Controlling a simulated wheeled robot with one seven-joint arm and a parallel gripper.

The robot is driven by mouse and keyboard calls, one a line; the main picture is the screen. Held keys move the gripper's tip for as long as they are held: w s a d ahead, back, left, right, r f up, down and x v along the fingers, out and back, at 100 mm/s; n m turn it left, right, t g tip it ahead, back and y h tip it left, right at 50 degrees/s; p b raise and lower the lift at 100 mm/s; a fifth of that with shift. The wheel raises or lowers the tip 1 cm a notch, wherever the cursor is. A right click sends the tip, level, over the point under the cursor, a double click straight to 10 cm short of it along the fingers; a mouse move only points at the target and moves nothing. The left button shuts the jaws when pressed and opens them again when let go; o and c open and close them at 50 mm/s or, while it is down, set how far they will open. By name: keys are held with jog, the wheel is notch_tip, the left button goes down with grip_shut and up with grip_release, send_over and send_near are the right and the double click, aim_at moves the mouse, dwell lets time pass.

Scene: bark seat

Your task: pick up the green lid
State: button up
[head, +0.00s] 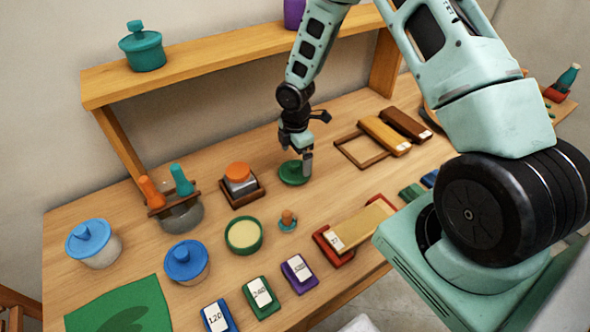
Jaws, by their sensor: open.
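The green lid (292,174) is a small round dark green disc lying on the wooden table, near the middle of the head view. My gripper (306,160) is just above its right side, pointing down, with one finger reaching close to the lid's right edge. The gripper is open. The far finger is partly hidden, and I cannot tell whether either finger touches the lid. A round green tub (243,235) with pale yellow contents stands uncovered to the lower left of the lid.
An empty wooden frame (361,150) and blocks lie right. Blue-lidded jars (186,262) stand lower left. A raised shelf (220,62) runs behind.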

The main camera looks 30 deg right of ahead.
aim_at(295, 163)
jog(key=shift+w+f+p, duration=0.1)
jog(key=shift+f+p, duration=1.15)
jog(key=shift+f, duration=1.35)
jog(key=c, duration=0.7)
